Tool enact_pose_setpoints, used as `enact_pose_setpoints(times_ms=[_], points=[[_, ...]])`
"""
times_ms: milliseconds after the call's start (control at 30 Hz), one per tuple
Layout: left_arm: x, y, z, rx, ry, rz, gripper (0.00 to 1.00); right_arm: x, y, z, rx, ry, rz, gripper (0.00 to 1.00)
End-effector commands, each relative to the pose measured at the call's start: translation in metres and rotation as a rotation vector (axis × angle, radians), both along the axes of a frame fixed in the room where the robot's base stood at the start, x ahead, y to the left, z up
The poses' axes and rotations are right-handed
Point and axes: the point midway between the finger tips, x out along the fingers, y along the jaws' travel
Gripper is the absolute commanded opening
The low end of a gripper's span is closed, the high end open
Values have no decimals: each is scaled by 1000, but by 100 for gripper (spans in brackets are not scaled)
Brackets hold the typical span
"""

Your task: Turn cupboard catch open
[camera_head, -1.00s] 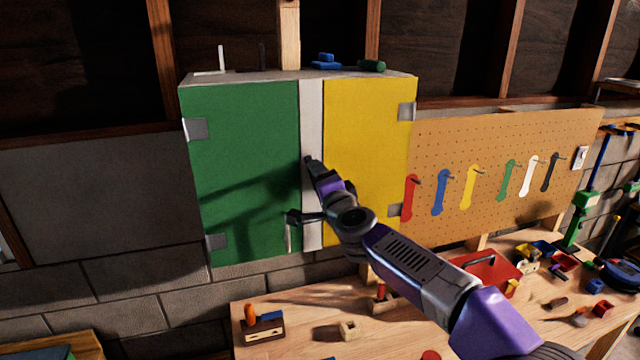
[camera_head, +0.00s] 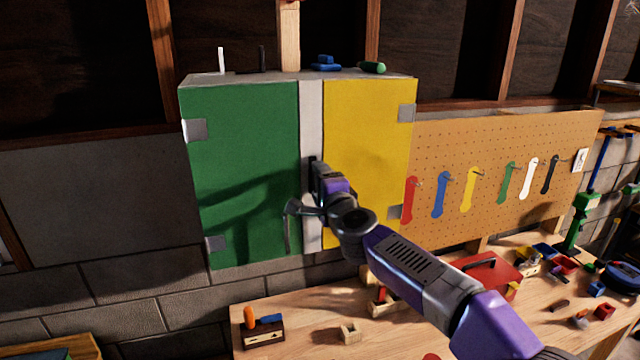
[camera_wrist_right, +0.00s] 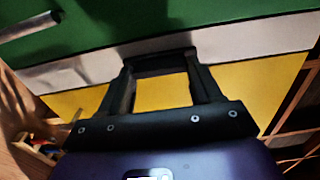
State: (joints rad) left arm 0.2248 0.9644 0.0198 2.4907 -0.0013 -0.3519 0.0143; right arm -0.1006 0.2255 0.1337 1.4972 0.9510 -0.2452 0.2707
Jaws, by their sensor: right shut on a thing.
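The wall cupboard has a green door (camera_head: 240,130) on the left and a yellow door (camera_head: 365,130) on the right, both shut. A pale strip (camera_head: 312,110) runs upright between them. My right gripper (camera_head: 303,188) is at the lower middle of this strip, one finger above and one lower left. In the right wrist view the gripper (camera_wrist_right: 160,68) has a dark bar between its fingertips, in front of the strip; it seems to be the catch, though finger and catch are hard to tell apart. A silver handle (camera_wrist_right: 30,27) sits on the green door. My left gripper is out of view.
A pegboard (camera_head: 450,140) with coloured wrenches hangs right of the cupboard. The wooden workbench (camera_head: 300,305) below holds blocks, a red toolbox (camera_head: 490,270) and small parts. Small items, including a green cylinder (camera_head: 372,67), lie on top of the cupboard.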

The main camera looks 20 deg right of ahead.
Motion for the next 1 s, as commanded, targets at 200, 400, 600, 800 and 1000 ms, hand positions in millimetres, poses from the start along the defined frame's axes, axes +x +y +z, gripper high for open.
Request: enact_pose_setpoints(times_ms=[200, 400, 600, 800, 1000], points=[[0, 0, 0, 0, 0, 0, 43, 0, 0, -1, 4, 2, 0, 84], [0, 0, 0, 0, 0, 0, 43, 0, 0, 0, 2, 1, 0, 89], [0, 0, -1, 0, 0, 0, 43, -5, 0, 0, 1, -1, 0, 89], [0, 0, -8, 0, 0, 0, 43, -33, -2, 0, 2, -2, -1, 89], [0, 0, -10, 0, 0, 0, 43, -62, -3, 0, 1, -1, 0, 89]])
